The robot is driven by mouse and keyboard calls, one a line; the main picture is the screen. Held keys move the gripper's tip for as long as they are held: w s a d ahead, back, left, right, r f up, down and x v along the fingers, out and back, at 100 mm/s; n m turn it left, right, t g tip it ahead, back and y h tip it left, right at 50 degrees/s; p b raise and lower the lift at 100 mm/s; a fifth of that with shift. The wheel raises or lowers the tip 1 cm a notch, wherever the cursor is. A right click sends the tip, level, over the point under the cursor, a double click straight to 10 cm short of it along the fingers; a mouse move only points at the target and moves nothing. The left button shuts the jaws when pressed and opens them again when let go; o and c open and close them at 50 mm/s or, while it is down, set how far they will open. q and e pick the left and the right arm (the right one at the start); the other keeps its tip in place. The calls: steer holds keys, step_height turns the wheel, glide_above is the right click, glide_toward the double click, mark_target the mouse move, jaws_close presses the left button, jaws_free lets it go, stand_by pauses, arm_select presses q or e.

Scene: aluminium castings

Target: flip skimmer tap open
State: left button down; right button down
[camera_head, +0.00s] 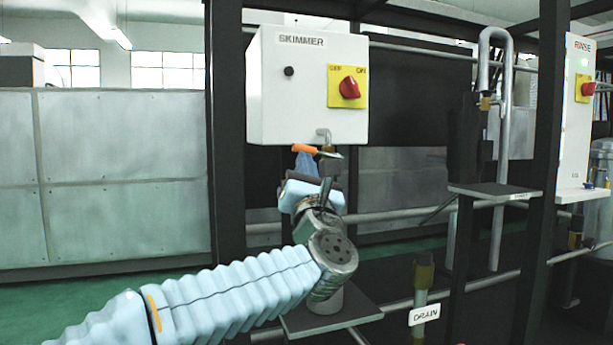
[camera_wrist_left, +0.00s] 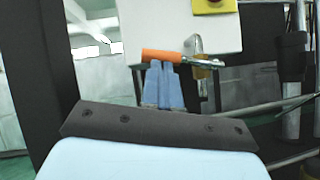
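The skimmer tap sits under the white skimmer box (camera_head: 307,85). Its lever has an orange handle (camera_head: 304,149) pointing left and a metal part running right to the brass valve body (camera_head: 328,150). In the left wrist view the orange handle (camera_wrist_left: 161,56) lies roughly level, just past my fingertips. My left gripper (camera_head: 306,160) is below the handle, with its blue fingers pointing up. The fingers (camera_wrist_left: 163,72) are close together with nothing visible between them. Their tips are at or very near the handle; contact cannot be told. My right gripper is not in view.
A red switch (camera_head: 349,88) on a yellow plate is on the skimmer box. A dark post (camera_head: 226,130) stands left of it. Shelves (camera_head: 494,191), pipes and a drain valve (camera_head: 424,271) are to the right. The white rinse box (camera_head: 577,110) is at far right.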

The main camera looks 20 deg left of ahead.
arm_select(q)
steer(key=w+d+r+m+g+h+p, duration=0.1)
steer(key=d+r+m+h+p, duration=0.3)
steer(key=r+m+h+p, duration=0.4)
steer(key=shift+w+r+m+p, duration=0.25)
steer(key=shift+w+m+p, duration=0.6)
steer(key=shift+m+p, duration=1.45)
steer(key=shift+m+h, duration=0.3)
